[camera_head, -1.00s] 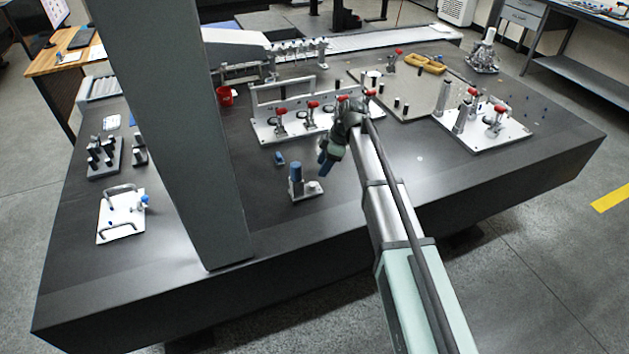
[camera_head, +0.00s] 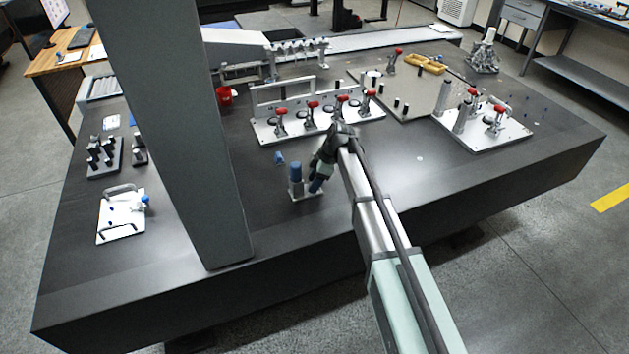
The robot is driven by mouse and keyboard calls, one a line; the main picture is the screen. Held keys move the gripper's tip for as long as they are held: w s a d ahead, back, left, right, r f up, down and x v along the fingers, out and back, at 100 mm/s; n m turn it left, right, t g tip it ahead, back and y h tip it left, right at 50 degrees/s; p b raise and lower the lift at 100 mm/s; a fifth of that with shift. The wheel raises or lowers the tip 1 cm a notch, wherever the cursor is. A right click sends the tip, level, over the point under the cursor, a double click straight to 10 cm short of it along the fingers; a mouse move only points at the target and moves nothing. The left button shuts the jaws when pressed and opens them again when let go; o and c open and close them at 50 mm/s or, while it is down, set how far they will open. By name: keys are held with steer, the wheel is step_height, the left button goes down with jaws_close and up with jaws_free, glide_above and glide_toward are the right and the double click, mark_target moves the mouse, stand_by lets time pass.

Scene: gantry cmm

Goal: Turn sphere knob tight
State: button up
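A small grey base plate (camera_head: 300,197) lies on the dark table near the middle. A post with a blue cylindrical top (camera_head: 296,172) stands upright on its left part. My gripper (camera_head: 316,186) reaches down from the upper right, its dark blue fingertips over the right part of the plate, just right of the post. The fingertips cover the low grey mount there, and I cannot make out a sphere knob under them. Whether the fingers touch anything, or are open or shut, is too small to tell.
A small blue piece (camera_head: 280,158) lies on the table behind the post. A fixture plate (camera_head: 262,133) with several red-handled clamps stands behind my gripper. A grey column (camera_head: 180,130) rises at the left. The table in front of the base plate is clear.

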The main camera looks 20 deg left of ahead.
jaws_close()
stand_by(0.4)
steer(key=m, duration=0.2)
steer(key=m+t, duration=0.1)
steer(key=shift+s+m+y, duration=0.2)
steer(key=shift+m+y, duration=0.1)
steer(key=shift+m, duration=0.1)
steer(key=m+t, duration=0.2)
steer(key=m, duration=0.3)
steer(key=shift+s, duration=0.1)
steer(key=shift+m+t, duration=0.3)
steer(key=shift+o, duration=0.5)
jaws_free()
